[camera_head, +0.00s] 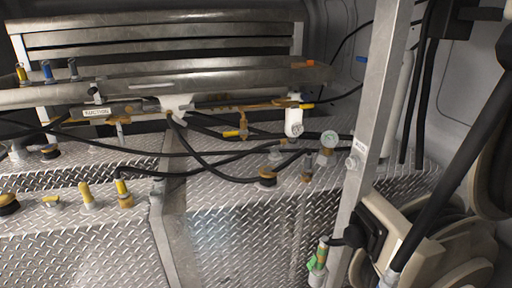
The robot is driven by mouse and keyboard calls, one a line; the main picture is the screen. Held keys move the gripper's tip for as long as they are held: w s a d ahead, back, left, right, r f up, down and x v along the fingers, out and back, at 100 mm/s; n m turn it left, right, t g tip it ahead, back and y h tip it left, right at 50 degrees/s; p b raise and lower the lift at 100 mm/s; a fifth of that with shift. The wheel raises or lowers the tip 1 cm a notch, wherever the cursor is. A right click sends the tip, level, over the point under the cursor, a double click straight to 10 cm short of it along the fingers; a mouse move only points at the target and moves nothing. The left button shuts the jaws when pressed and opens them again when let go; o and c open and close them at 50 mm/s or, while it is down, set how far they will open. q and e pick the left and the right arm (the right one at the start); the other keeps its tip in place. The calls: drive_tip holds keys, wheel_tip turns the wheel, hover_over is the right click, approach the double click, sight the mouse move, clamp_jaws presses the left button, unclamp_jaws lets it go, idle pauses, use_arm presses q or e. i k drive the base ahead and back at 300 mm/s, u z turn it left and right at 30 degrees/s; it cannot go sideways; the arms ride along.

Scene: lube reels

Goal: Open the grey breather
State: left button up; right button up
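No part labelled as a grey breather can be told apart with certainty. Several small fittings stand on the diamond-plate deck (215,200). A grey fitting (20,152) stands at the far left beside a dark-topped cap (50,151). Neither of my grippers shows in the head view.
A metal post (375,100) rises right of centre. Black hoses (215,155) cross above the deck. Hose reels (455,250) fill the lower right.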

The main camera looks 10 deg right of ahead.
sight(274, 151)
drive_tip(key=u, duration=0.6)
drive_tip(key=i, duration=1)
drive_tip(key=u, duration=0.15)
